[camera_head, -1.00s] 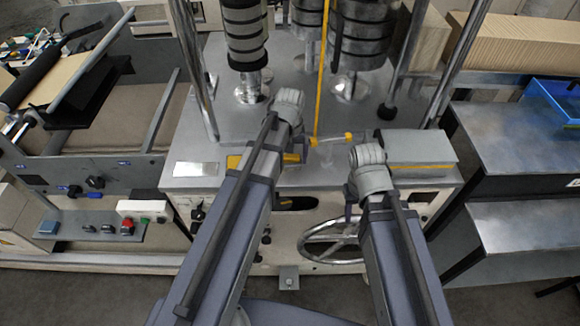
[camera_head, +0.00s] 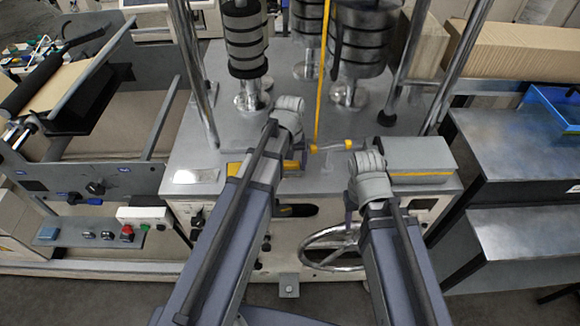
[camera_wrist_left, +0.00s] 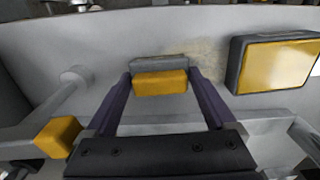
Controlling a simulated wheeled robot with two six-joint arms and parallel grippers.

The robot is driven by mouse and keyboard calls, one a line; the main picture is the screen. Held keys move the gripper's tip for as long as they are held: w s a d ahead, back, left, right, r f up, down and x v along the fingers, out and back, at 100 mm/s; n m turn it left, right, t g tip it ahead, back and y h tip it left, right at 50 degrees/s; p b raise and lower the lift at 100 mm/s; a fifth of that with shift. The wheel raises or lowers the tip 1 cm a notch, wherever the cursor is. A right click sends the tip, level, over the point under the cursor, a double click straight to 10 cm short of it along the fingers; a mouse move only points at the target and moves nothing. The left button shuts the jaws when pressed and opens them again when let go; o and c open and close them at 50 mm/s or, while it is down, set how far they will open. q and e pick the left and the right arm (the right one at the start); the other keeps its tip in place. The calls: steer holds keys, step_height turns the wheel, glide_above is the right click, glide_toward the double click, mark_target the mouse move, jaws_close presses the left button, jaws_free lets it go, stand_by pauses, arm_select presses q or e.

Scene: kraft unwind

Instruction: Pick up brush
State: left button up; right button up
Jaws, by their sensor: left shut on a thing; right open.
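A small block with a yellow body and a grey strip, which I take to be the brush, sits between my left fingers in the left wrist view (camera_wrist_left: 160,82). Its yellow end shows beside my left gripper in the head view (camera_head: 291,165). My left gripper (camera_wrist_left: 161,76) is shut on it, low at the grey machine top. Whether it touches the surface is unclear. My right gripper (camera_head: 351,203) is open at the machine's front edge, its fingers mostly hidden by my wrist.
A grey rod tool with yellow ends (camera_head: 330,147) lies right of my left gripper. A yellow-faced dark pad (camera_wrist_left: 275,62) lies on the other side. A grey box (camera_head: 418,155), tall rollers (camera_head: 244,45) and chrome posts (camera_head: 197,75) stand around. A handwheel (camera_head: 335,248) is below.

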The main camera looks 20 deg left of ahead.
mark_target(290, 163)
arm_select(q)
steer(key=shift+r, duration=0.1)
step_height(290, 163, up, 18)
steer(key=p, duration=1.8)
steer(key=o, duration=0.8)
steer(key=c, duration=0.6)
